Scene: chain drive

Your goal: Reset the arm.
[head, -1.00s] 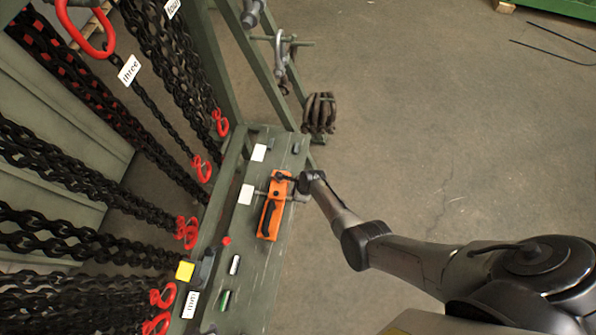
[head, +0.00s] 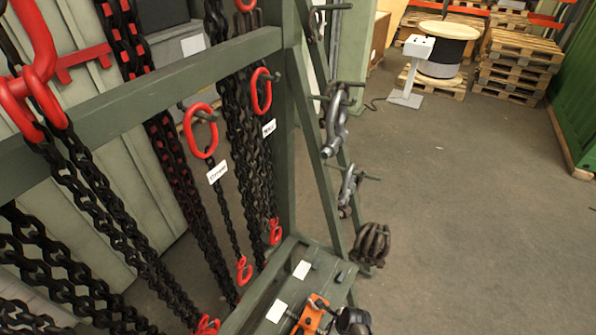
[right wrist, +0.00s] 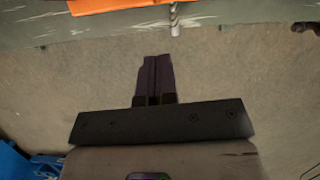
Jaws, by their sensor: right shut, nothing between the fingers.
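In the right wrist view my right gripper (right wrist: 155,75) is shut, with its two dark fingers together and nothing between them. It points toward the green bench edge (right wrist: 60,33), with bare floor showing around the fingers. An orange block (right wrist: 110,4) and a metal rod (right wrist: 174,18) show just beyond the fingertips, apart from them. In the head view the orange block (head: 310,316) lies on the green bench at the bottom edge, partly cut off, with a dark part of my right arm beside it. My left gripper is in no view.
A green rack (head: 150,95) holds several black chains with red hooks at left. Pallets (head: 515,65) and a cable reel (head: 443,50) stand far back. The floor (head: 470,230) at right is clear.

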